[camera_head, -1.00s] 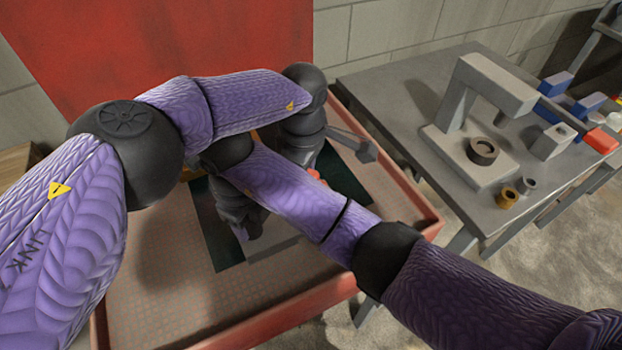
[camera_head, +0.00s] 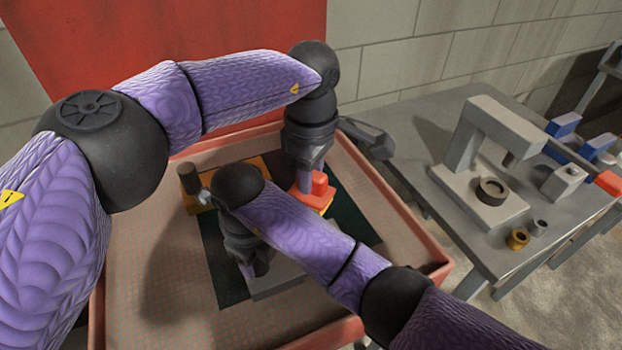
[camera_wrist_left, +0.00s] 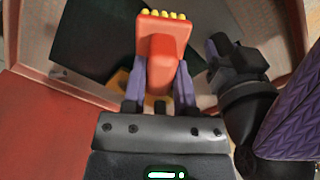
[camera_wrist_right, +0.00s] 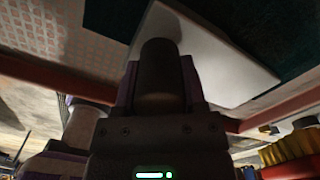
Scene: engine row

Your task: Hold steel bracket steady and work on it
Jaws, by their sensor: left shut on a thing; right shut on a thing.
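My left gripper (camera_head: 310,175) is shut on a red brush (camera_head: 318,188), which has yellow bristles in the left wrist view (camera_wrist_left: 160,38). It is on the far side of my right gripper. My right gripper (camera_head: 256,266) points down at the grey steel bracket (camera_head: 283,286), which my right arm partly covers. In the right wrist view the bracket (camera_wrist_right: 215,65) is a pale flat plate, and a dark cylindrical piece (camera_wrist_right: 160,75) is between the fingers. I cannot tell whether this piece belongs to the bracket.
A dark green mat (camera_head: 225,285) lies in a red-rimmed tray (camera_head: 290,335). An orange tool with a dark knob (camera_head: 190,180) lies behind my right gripper. A grey bench (camera_head: 410,125) at the right bears a press (camera_head: 480,195), blue blocks and small rings.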

